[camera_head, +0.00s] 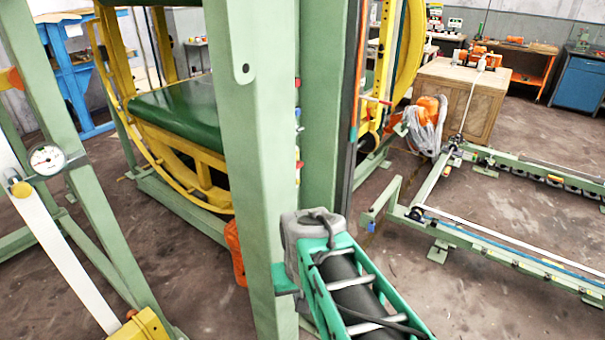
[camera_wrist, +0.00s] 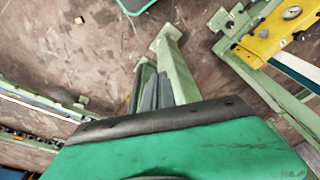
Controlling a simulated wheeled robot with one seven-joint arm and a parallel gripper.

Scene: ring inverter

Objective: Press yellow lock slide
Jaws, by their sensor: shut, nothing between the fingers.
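My gripper (camera_wrist: 157,82) shows in the wrist view as dark, narrow fingers close together beyond the black edge of the green body. They look shut and empty, beside a pale green post. In the head view the grey wrist end of my arm is at the front post (camera_head: 250,120), and the fingers are hidden. I cannot surely pick out the yellow lock slide. Small coloured parts (camera_head: 298,113) show edge-on along the post's right side, too small to tell apart.
A yellow ring frame (camera_head: 190,185) with a green bed (camera_head: 180,110) stands behind the post. A gauge (camera_head: 47,160) and a yellow block (camera_head: 140,326) are at left. A low green rail frame (camera_head: 480,240) and a wooden crate (camera_head: 465,95) are at right.

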